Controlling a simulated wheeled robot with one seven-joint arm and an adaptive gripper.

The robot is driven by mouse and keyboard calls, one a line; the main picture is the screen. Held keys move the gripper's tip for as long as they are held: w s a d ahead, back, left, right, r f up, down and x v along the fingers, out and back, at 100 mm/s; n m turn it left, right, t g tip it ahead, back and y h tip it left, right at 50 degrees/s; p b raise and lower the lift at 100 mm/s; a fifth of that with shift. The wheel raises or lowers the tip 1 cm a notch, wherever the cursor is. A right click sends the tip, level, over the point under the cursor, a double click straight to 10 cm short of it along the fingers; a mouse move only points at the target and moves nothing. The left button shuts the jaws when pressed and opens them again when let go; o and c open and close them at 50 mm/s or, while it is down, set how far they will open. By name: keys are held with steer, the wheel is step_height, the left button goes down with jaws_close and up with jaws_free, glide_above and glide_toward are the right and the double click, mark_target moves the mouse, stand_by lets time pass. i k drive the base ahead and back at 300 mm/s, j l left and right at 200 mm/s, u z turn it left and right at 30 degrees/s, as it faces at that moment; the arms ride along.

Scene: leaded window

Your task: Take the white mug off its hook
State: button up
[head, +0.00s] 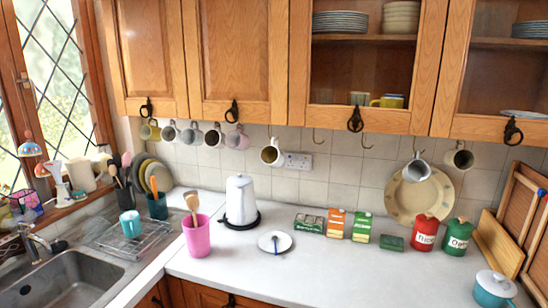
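Several mugs hang from hooks under the wall cabinets. A white or pale grey mug (417,169) hangs tilted at the right, in front of a large cream plate. A cream mug (459,158) hangs to its right. A whitish mug with a dark inside (271,153) hangs near the middle. A row at the left holds an olive mug (150,131), greyish and whitish mugs (192,135), and a pinkish mug (237,138). I cannot tell which one is the task's white mug. My gripper is not in view.
The worktop (330,275) is clear at the front. A white kettle (240,200), pink utensil pot (196,235), small boxes (335,222), red canister (425,233) and green canister (457,237) stand on it. The large plate (400,203) leans on the wall. Empty hooks (367,141) hang centrally.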

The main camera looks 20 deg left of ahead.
mark_target(269, 155)
steer(key=i+j+z, duration=0.2)
steer(key=j, duration=0.25)
steer(key=i+j+z, duration=0.15)
steer(key=j, duration=0.35)
steer(key=j+z, duration=0.2)
steer(key=j, duration=0.3)
